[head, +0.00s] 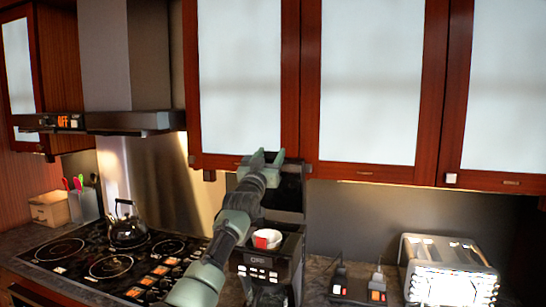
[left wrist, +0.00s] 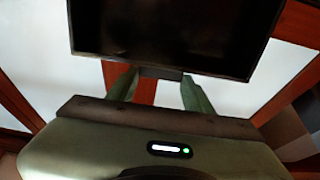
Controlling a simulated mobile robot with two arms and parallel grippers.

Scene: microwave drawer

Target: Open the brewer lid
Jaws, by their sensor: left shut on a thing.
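The black coffee brewer (head: 292,262) stands on the counter in the middle of the head view. Its dark lid (head: 291,186) stands up at the back, well above the body, below the wall cabinets. A white round insert with a red part (head: 268,238) shows in the brewer's open top. My left gripper (head: 261,158) is at the upper edge of the lid, shut on it. In the left wrist view the lid (left wrist: 170,30) is a dark panel, and its small tab (left wrist: 160,73) sits between the fingers. My arm hides part of the brewer's left side.
A cooktop (head: 110,262) with a black kettle (head: 127,226) lies left of the brewer. A silver toaster (head: 447,270) and a dark switched device (head: 358,285) stand to the right. Wall cabinets (head: 368,85) hang close above the lid and gripper.

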